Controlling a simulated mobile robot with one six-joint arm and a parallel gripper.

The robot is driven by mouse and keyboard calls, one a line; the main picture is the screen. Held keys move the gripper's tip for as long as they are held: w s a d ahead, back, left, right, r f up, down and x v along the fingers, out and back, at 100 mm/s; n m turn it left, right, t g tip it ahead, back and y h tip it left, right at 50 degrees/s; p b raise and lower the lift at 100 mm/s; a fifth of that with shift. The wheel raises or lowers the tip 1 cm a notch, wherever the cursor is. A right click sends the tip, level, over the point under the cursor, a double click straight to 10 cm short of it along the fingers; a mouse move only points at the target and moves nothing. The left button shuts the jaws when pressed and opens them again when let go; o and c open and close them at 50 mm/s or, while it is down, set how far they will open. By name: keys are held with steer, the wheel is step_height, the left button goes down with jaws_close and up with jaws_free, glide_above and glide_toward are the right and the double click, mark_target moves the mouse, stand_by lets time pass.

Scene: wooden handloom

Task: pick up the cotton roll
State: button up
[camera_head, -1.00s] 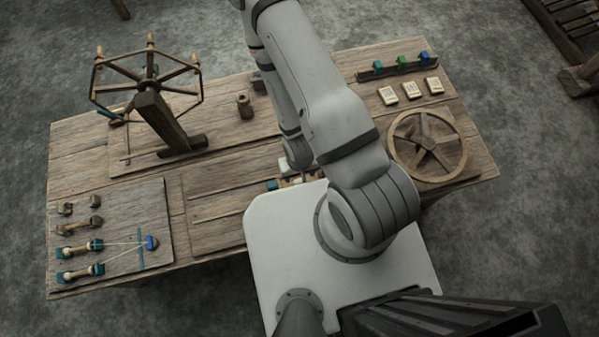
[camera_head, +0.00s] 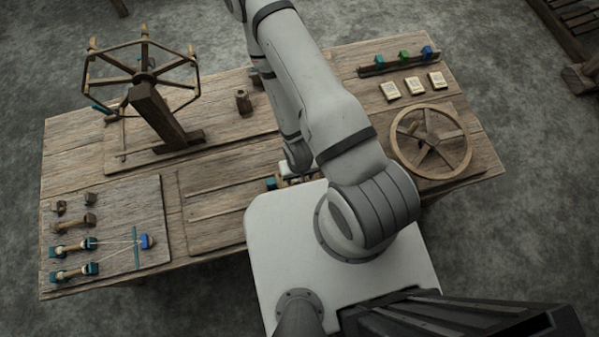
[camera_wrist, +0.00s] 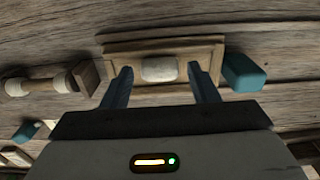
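The cotton roll (camera_wrist: 159,69) is a small, pale, rounded piece on a shallow wooden tray (camera_wrist: 117,48) in the wrist view. My gripper (camera_wrist: 160,70) is open, with one dark finger on each side of the roll. The fingers are apart from the roll, with a gap on both sides. How far the fingertips are above the tray is hard to tell. In the head view my arm hides the roll and most of the gripper.
A teal block (camera_wrist: 242,73) sits just right of the tray. A wooden spindle-like piece (camera_wrist: 42,85) lies to the left. On the wooden table (camera_head: 215,215), a spoked winder (camera_head: 150,105) stands at left and a wheel (camera_head: 431,141) at right.

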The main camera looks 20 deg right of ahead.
steer(key=c, duration=0.9)
steer(key=shift+r, duration=0.6)
step_height(320, 180, up, 9)
steer(key=p, duration=0.6)
